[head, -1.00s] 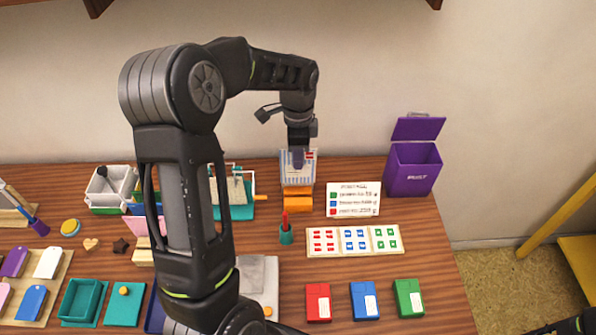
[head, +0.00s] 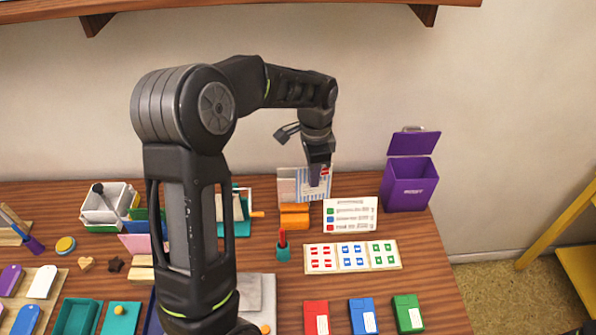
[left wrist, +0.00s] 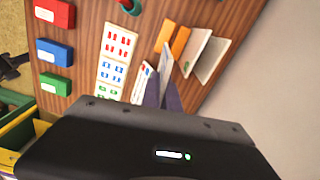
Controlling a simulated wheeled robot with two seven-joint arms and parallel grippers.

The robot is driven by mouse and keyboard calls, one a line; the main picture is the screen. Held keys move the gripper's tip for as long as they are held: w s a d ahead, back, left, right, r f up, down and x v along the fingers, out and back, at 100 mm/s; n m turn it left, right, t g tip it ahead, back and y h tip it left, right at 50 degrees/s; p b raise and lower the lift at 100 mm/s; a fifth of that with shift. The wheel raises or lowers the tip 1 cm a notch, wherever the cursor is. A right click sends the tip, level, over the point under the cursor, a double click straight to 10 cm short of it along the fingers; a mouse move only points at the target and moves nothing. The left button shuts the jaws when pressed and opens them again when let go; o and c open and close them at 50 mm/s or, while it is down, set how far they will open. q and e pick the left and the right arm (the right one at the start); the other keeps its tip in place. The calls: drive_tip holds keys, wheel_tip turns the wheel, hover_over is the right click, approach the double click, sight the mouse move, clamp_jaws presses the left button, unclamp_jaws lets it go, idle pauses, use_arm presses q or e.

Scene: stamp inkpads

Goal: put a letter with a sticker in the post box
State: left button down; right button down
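My left gripper (head: 317,176) is shut on a blue-striped letter (head: 321,188) with a red sticker near its upper right corner. It holds the letter upright by its top edge, just right of the orange letter holder (head: 294,216). In the left wrist view the letter (left wrist: 166,50) shows between the two purple fingertips (left wrist: 163,90). Another pale letter (head: 287,187) stands at the holder. The purple post box (head: 408,187) stands to the right at the back, with its lid (head: 414,144) raised. My right gripper does not show clearly.
Red (head: 316,317), blue (head: 363,316) and green (head: 407,313) boxes line the front. A pen cup (head: 283,254) stands near the holder. The wooden shelf (head: 240,9) is overhead.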

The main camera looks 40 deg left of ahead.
use_arm(q)
drive_tip(key=w+d+r+n, duration=0.1)
drive_tip(key=d+n, duration=0.7)
drive_tip(key=d, duration=1.7)
drive_tip(key=shift+w+d+r+n, duration=0.15)
drive_tip(key=shift+w+d+n, duration=0.2)
drive_tip(key=shift+w, duration=0.2)
